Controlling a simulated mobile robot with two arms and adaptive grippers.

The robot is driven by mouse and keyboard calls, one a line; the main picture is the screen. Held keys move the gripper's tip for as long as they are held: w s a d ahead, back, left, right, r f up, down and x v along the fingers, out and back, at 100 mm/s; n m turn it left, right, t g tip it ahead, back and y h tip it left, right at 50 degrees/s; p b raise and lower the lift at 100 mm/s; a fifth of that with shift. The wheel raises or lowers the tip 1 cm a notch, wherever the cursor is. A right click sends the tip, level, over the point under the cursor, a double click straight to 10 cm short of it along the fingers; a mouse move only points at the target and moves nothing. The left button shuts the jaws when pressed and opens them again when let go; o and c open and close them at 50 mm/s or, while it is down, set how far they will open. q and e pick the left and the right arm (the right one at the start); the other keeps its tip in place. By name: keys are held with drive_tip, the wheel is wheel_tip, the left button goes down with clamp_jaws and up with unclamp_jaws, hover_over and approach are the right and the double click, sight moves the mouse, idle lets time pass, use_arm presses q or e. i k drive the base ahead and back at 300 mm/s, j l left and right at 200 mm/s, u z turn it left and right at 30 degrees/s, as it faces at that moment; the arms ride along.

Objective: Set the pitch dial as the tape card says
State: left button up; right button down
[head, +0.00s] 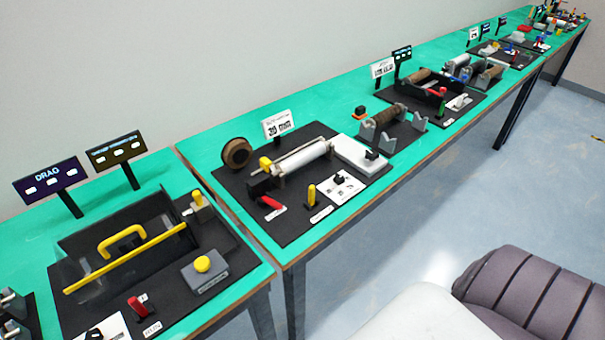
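The tape station lies on a black mat (297,214) on the second green table. A white card (277,123) on a stand is behind it, with dark print too small to read surely. A brown tape roll (236,153) stands at the mat's back left. A white dial plate (353,191) with dark marks and a black knob (336,180) is at the front right and may be the pitch dial; its setting is too small to tell. A white roller (302,159) lies behind it. Neither gripper is in view.
A red lever (271,203) and a yellow handle (311,194) stand left of the dial plate. A white block (360,155) is behind it. The DRAG station's dark tray (150,260) is on the near-left table. More stations line the tables toward the back right. Floor is open at right.

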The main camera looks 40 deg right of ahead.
sight(338, 179)
drive_tip(key=l+z, duration=0.15)
drive_tip(key=z, duration=1.2)
